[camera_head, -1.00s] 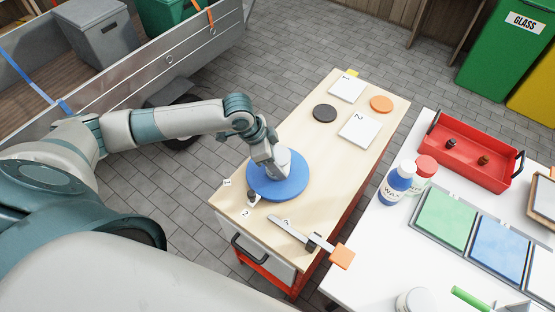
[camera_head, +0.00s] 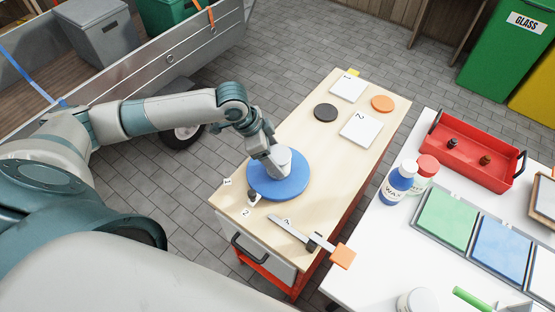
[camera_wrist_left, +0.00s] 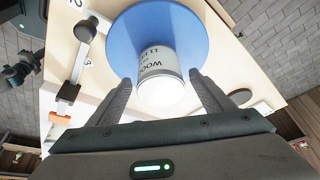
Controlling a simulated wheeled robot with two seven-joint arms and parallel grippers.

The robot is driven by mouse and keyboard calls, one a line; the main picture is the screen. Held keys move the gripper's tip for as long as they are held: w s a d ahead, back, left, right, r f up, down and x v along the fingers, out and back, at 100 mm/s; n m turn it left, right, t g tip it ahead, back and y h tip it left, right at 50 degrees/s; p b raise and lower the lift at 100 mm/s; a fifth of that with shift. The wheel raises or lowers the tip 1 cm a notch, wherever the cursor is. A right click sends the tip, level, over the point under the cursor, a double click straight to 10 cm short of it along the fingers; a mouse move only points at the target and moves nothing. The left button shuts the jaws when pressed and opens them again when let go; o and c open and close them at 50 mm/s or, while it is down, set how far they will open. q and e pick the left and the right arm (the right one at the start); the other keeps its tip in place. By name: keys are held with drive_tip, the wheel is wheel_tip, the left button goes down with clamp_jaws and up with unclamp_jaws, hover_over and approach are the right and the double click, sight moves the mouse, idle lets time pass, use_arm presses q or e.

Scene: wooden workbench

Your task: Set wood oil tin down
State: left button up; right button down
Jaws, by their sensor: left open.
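The wood oil tin (camera_head: 281,158) is a white and grey can standing on a round blue disc (camera_head: 290,185) on the wooden workbench. In the left wrist view the tin (camera_wrist_left: 158,72) shows its printed label and pale end, with the blue disc (camera_wrist_left: 125,40) behind it. My left gripper (camera_head: 274,165) is at the tin. In the wrist view its two fingers (camera_wrist_left: 160,98) are spread apart on either side of the tin's near end, with gaps visible. My right gripper is not in view.
A clamp-like bar tool (camera_head: 290,230) with an orange end lies at the bench's near edge. White numbered tiles (camera_head: 360,130), a black disc (camera_head: 326,113) and an orange disc (camera_head: 382,104) lie farther back. A white table (camera_head: 385,235) with bottles and a red tray (camera_head: 470,150) stands right.

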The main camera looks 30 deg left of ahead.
use_arm(q)
drive_tip(key=b+v, duration=0.1)
drive_tip(key=v, duration=0.8)
